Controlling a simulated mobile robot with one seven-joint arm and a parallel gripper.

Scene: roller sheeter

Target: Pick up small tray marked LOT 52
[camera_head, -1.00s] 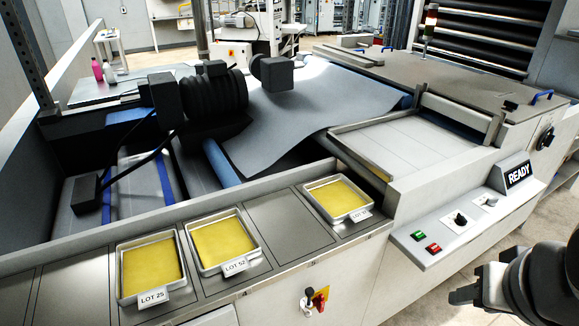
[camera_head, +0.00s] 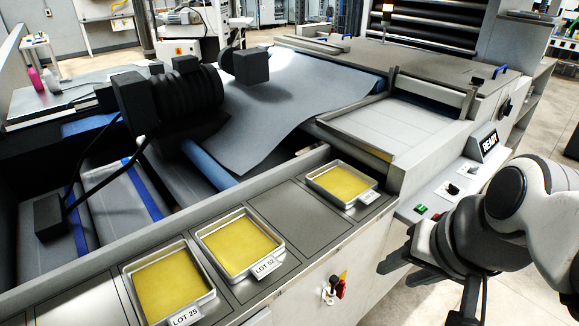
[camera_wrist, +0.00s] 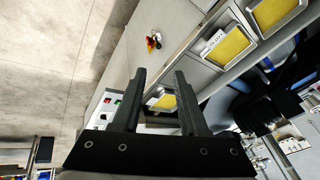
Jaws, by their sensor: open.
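The small tray marked LOT 52 (camera_head: 213,259) is a shallow metal tray with a yellow bottom, its label on the front edge. It sits in the row of shelf places, right of the LOT 25 tray. My gripper (camera_head: 390,270) is open and empty, in front of the machine and well to the right of the LOT 52 tray. The wrist view shows the two fingers (camera_wrist: 160,72) apart, with nothing between them.
The LOT 25 tray (camera_head: 134,291) stands close to the left. An empty place (camera_head: 293,212) lies to the right, then a third yellow tray (camera_head: 322,190) with an unclear label. A red-yellow switch (camera_head: 340,287) projects from the front panel. A control panel (camera_head: 436,200) is near my arm.

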